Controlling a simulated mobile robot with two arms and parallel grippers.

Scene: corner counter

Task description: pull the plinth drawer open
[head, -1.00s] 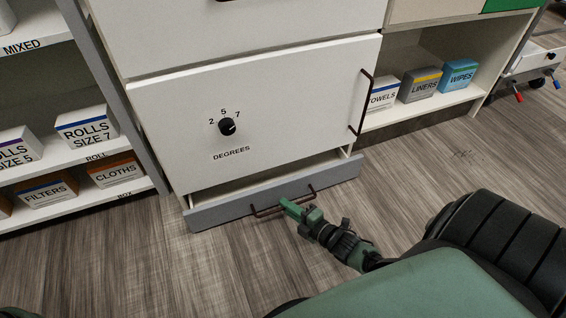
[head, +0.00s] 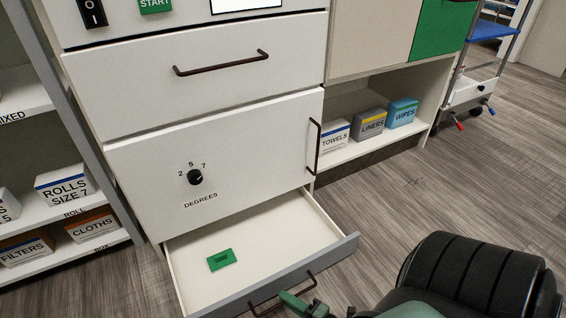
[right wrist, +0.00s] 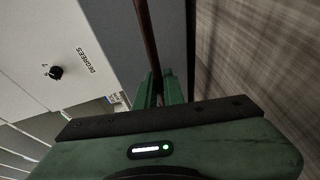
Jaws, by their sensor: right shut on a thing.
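The plinth drawer (head: 188,259) is well out from under the white cabinet, its white inside showing. A flat green piece (head: 221,260) lies on its floor. The drawer has a grey front (head: 340,254) with a dark bar handle (head: 284,294). My right gripper (head: 291,300) is at this handle, near the bottom edge of the head view. In the right wrist view, the green fingers (right wrist: 161,88) are shut on the dark handle bar (right wrist: 148,35), beside the grey front (right wrist: 172,40). My left gripper is not in view.
Above the drawer is a white door with a dial (head: 195,177) and an upright handle (head: 315,146). Shelves with boxes (head: 66,186) stand at left. An open shelf with boxes (head: 369,124) is at right. Wooden floor (head: 430,185) is free at right.

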